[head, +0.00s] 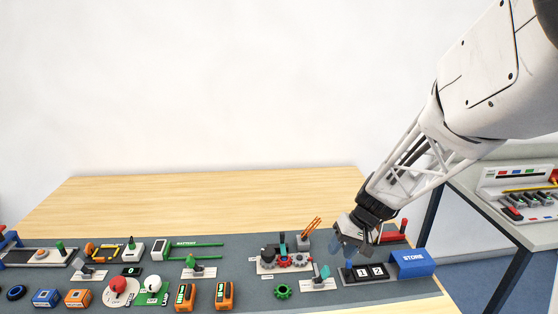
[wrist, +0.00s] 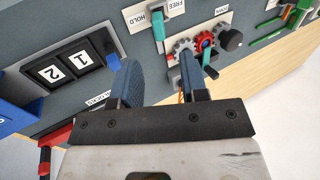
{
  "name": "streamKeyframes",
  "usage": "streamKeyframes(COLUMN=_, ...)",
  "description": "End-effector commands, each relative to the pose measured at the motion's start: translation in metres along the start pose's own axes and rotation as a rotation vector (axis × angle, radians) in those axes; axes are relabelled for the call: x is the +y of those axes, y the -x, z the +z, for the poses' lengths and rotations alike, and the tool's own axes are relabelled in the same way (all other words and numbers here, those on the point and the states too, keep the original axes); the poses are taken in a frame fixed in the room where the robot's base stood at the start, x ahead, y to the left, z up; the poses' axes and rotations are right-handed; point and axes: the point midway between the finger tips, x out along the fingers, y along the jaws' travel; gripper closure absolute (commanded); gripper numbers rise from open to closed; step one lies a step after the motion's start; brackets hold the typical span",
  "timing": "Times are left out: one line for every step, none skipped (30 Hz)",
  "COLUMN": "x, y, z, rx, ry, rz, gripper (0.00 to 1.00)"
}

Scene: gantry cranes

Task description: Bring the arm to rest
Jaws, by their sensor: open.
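My gripper (head: 350,243) is at the right part of the table, low over the grey mat (head: 250,292), beside a black block with two number windows (head: 370,271). In the wrist view, my gripper (wrist: 160,85) shows two blue fingers spread apart with nothing between them. The number block (wrist: 62,73) lies to the left of the fingers there. The gear unit (wrist: 205,50) appears beyond the right finger. I cannot tell whether a fingertip touches anything.
A blue box (head: 412,263) marked STORE stands at the mat's right end. Another bench (head: 520,220) stands at right.

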Motion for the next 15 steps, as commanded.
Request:
streamKeyframes(x=-0.003, y=0.003, z=0.003, rx=0.001, ry=0.003, rz=0.005, gripper=0.60)
streamKeyframes(x=-0.004, y=0.004, z=0.005, rx=0.001, ry=0.005, rz=0.010, gripper=0.60)
streamKeyframes(x=-0.007, y=0.007, z=0.008, rx=0.002, ry=0.007, rz=0.016, gripper=0.60)
streamKeyframes(x=-0.010, y=0.009, z=0.011, rx=0.003, ry=0.007, rz=0.022, gripper=0.60)
streamKeyframes(x=-0.012, y=0.011, z=0.014, rx=0.004, ry=0.008, rz=0.028, gripper=0.60)
streamKeyframes(x=-0.016, y=0.015, z=0.019, rx=0.005, ry=0.011, rz=0.038, gripper=0.60)
streamKeyframes(x=-0.019, y=0.018, z=0.023, rx=0.007, ry=0.012, rz=0.047, gripper=0.60)
streamKeyframes(x=-0.022, y=0.021, z=0.027, rx=0.009, ry=0.013, rz=0.055, gripper=0.60)
streamKeyframes(x=-0.027, y=0.026, z=0.033, rx=0.011, ry=0.017, rz=0.069, gripper=0.60)
streamKeyframes(x=-0.031, y=0.029, z=0.038, rx=0.013, ry=0.018, rz=0.078, gripper=0.60)
streamKeyframes(x=-0.034, y=0.032, z=0.044, rx=0.015, ry=0.020, rz=0.089, gripper=0.60)
streamKeyframes(x=-0.039, y=0.037, z=0.051, rx=0.018, ry=0.022, rz=0.104, gripper=0.60)
streamKeyframes(x=-0.042, y=0.041, z=0.057, rx=0.022, ry=0.024, rz=0.115, gripper=0.60)
streamKeyframes(x=-0.045, y=0.044, z=0.062, rx=0.024, ry=0.024, rz=0.126, gripper=0.60)
streamKeyframes(x=-0.050, y=0.048, z=0.070, rx=0.029, ry=0.026, rz=0.140, gripper=0.60)
